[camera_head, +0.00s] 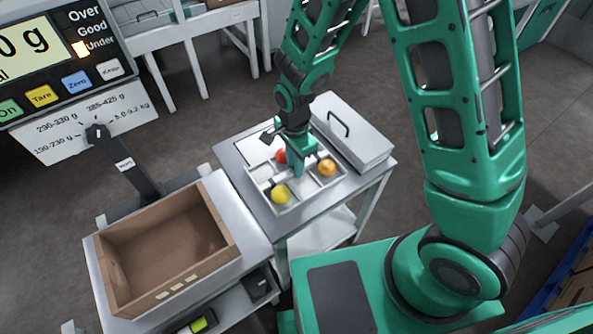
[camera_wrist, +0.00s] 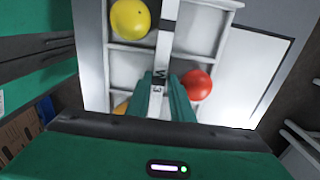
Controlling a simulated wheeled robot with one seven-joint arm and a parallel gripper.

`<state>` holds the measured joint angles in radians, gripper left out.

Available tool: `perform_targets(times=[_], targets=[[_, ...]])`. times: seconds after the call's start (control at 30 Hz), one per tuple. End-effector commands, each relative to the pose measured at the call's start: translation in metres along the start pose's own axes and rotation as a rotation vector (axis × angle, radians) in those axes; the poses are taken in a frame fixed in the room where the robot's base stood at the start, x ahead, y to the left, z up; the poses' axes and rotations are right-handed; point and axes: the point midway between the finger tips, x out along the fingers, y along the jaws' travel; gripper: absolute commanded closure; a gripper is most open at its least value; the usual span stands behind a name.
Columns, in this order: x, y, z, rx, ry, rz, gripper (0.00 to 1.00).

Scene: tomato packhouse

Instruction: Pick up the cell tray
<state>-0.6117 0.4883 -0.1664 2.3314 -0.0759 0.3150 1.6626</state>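The cell tray (camera_head: 262,186) is a pale, shallow tray with divided cells on the small grey table. It holds a yellow tomato (camera_head: 281,194), an orange tomato (camera_head: 327,168) and a red tomato (camera_head: 281,156), each in its own cell. In the wrist view a white labelled bar (camera_wrist: 166,38) runs along the tray's middle. My gripper (camera_head: 298,172) points down at the tray's centre. Its green fingers (camera_wrist: 161,88) stand either side of the bar, very close to it. I cannot tell whether they press on it. The orange tomato is partly hidden in the wrist view.
A grey lidded box with a black handle (camera_head: 340,125) lies right behind the tray on the table (camera_head: 290,222). An empty brown carton (camera_head: 165,250) sits on a scale to the left, near the weight display (camera_head: 50,50).

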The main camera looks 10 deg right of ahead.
Motion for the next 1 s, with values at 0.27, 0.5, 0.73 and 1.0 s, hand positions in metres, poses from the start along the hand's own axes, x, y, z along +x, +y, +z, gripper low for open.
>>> perform_targets(times=[0.27,0.5,0.73,1.0], targets=[[0.003,0.0002,-0.0003,0.0,0.0,0.001,0.8],[0.005,0.0002,-0.0005,0.001,0.0,0.001,0.8],[0.0048,0.0001,-0.0004,0.001,0.0,0.0,0.92],[0.0046,-0.0001,-0.0004,0.001,0.0,0.0,1.0]])
